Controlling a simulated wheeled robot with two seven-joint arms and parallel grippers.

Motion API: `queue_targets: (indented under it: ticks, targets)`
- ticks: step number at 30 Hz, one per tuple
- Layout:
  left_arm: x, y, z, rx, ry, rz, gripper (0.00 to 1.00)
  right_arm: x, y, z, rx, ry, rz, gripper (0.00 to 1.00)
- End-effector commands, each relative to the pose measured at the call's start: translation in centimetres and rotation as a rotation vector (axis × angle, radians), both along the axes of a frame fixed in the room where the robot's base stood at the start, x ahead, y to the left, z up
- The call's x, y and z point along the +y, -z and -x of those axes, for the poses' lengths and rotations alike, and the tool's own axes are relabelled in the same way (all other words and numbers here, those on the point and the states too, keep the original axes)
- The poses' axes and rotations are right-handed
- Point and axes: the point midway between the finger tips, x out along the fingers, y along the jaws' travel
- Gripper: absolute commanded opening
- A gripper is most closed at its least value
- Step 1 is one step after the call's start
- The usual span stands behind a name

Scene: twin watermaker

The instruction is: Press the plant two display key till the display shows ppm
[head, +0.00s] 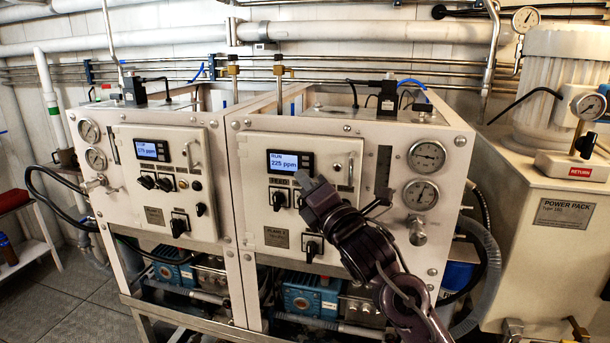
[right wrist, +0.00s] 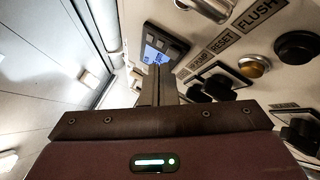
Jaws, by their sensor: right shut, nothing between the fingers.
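The plant two display (head: 283,161) is a small dark unit on the right cabinet's panel, with a lit blue screen reading "RUN 225 ppm". It also shows in the right wrist view (right wrist: 155,52), with a row of small keys along its edge (right wrist: 171,45). My right gripper (head: 303,180) is shut and empty, with its fingertips just below and right of the display in the head view. In the right wrist view, its fingers overlap the display's lower edge. I cannot tell whether they touch a key. My left gripper is not in view.
The plant one display (head: 152,150) on the left cabinet also reads in ppm. Black knobs (head: 278,200) sit below the plant two display, and gauges (head: 427,155) are to its right. The power pack (head: 560,225) stands at right.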

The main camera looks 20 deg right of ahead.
Motion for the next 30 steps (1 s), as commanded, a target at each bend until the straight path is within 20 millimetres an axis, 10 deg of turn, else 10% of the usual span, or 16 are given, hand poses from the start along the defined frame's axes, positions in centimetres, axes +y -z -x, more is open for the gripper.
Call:
queue_targets:
  ticks: [30]
  targets:
    - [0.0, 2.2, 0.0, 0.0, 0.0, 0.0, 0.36, 3.0, 0.1, 4.4, 0.001, 0.0, 0.001, 0.0]
